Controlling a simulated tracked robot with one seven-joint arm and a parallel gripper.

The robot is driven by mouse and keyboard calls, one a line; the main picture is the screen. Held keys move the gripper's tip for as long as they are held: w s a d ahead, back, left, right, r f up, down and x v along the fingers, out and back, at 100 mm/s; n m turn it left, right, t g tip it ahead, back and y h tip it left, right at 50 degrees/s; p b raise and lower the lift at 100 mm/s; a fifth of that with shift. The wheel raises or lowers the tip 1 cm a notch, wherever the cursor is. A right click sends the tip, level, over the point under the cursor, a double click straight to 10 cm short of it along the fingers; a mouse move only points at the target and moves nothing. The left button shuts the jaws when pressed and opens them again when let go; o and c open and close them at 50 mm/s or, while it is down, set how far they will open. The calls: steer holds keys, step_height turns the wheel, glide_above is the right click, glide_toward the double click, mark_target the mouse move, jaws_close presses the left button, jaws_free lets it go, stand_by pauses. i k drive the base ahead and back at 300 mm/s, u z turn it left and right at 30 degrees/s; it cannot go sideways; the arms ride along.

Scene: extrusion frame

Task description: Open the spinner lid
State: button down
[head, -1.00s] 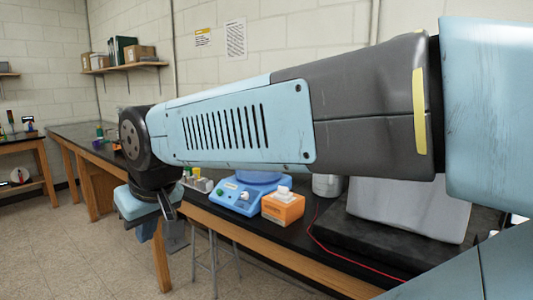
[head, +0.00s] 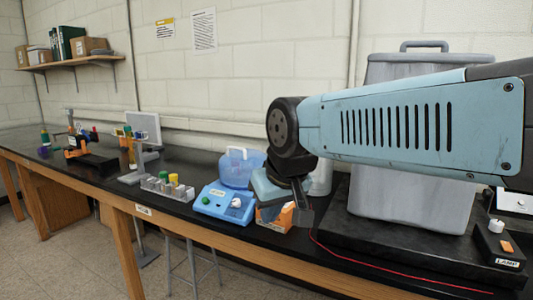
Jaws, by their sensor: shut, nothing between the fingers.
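A blue device (head: 223,203), which looks like the spinner, sits on the black bench, with a green button and a white knob on its front. A translucent blue lid (head: 238,168) with a pale handle-like loop stands at its back. I cannot tell for sure whether this lid is shut or raised. My gripper (head: 302,218) hangs at the end of my arm, to the right of the device. It is shut and empty, in front of an orange-and-white box (head: 272,217), which it partly hides. The gripper is apart from the lid.
A grey case (head: 415,210) with a top handle stands on a black base at right, beside a control box labelled LAMP (head: 500,243). A rack of capped tubes (head: 167,188) stands left of the device. A red cable (head: 400,280) runs along the bench front. Stools stand below.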

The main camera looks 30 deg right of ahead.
mark_target(241, 155)
steer(key=z, duration=0.35)
steer(key=i, duration=1.05)
steer(key=u, duration=0.6)
steer(key=k, duration=1.35)
steer(key=z, duration=0.3)
steer(key=i, duration=0.75)
